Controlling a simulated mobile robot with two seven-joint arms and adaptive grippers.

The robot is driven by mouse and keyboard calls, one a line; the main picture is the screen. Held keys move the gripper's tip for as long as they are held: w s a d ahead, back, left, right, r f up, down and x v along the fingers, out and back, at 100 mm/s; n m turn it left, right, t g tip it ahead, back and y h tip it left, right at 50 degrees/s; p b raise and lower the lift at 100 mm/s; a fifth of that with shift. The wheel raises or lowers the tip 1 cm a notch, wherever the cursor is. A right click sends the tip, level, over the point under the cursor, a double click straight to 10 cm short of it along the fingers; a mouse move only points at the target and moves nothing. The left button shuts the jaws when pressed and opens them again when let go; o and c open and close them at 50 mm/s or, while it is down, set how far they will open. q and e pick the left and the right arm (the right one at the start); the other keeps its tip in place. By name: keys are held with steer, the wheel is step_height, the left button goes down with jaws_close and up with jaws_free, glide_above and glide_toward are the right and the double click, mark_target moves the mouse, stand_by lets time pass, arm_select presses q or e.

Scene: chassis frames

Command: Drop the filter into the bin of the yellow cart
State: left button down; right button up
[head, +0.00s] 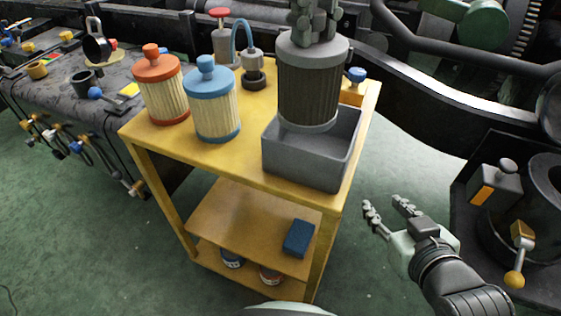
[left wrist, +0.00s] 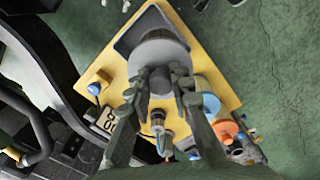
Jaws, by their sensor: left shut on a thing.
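The filter (head: 308,92) is a dark pleated cylinder with grey end caps, upright at the back right of the yellow cart (head: 240,165). Its lower end overlaps the opening of the grey bin (head: 300,168) on the cart top. I cannot tell whether it touches the bin floor. My left gripper (head: 315,22) is shut on the filter's top. In the left wrist view, its fingers (left wrist: 160,82) close on the grey cap (left wrist: 158,52), with the bin (left wrist: 125,45) beyond. My right gripper (head: 386,206) is open and empty, right of the cart.
An orange-capped filter (head: 160,88) and a blue-capped filter (head: 211,102) stand left of the bin. A grey fitting with a blue hose (head: 251,66) stands behind. A blue block (head: 299,239) lies on the lower shelf. A dark bench (head: 85,95) is at left. Green floor is open in front.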

stand_by(0.3)
arm_select(q)
steer(key=c, duration=1.3)
jaws_free()
step_height(320, 180, up, 12)
